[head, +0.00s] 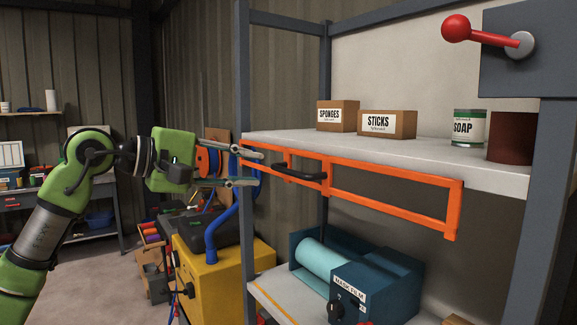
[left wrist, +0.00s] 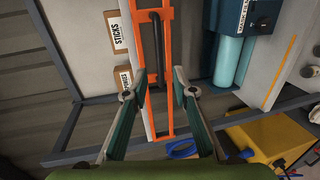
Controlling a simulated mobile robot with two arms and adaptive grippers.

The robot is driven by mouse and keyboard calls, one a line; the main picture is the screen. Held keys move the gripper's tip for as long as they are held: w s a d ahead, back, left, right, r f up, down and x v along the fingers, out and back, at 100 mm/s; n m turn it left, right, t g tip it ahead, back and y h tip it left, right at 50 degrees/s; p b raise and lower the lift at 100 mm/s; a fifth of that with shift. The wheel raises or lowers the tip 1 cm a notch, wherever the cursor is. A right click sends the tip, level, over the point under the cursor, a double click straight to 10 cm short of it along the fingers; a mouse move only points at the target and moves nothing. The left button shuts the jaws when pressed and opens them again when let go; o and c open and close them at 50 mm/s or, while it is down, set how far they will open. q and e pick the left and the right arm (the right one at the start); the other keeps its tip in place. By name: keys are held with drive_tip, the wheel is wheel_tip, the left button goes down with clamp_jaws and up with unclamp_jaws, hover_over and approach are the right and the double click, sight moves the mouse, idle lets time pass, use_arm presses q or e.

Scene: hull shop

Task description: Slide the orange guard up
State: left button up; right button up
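The orange guard (head: 453,208) is an open frame with a black bar handle (head: 300,172). It hangs along the front edge of the upper shelf, its top bar near the shelf's edge. My left gripper (head: 252,168) is open at the guard's left end, its fingers one above the other and pointing toward the handle. In the left wrist view the guard (left wrist: 168,50) and the handle (left wrist: 157,45) run between the two open fingertips (left wrist: 159,90). The handle appears ahead of the tips, not gripped. My right gripper is not in view.
The upper shelf (head: 400,148) holds a sponges box (head: 337,115), a sticks box (head: 387,124), a soap can (head: 469,128) and a brown-red container (head: 510,137). A blue film dispenser (head: 375,290) stands below. A grey post (head: 243,90) is beside my gripper. A red lever (head: 485,33) is upper right.

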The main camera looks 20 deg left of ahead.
sight(286, 171)
use_arm(q)
drive_tip(key=p+x, duration=0.3)
drive_tip(key=x, duration=0.7)
drive_tip(key=shift+r+p, duration=0.1)
drive_tip(key=shift+p, duration=0.3)
drive_tip(key=shift+d, duration=0.1)
clamp_jaws()
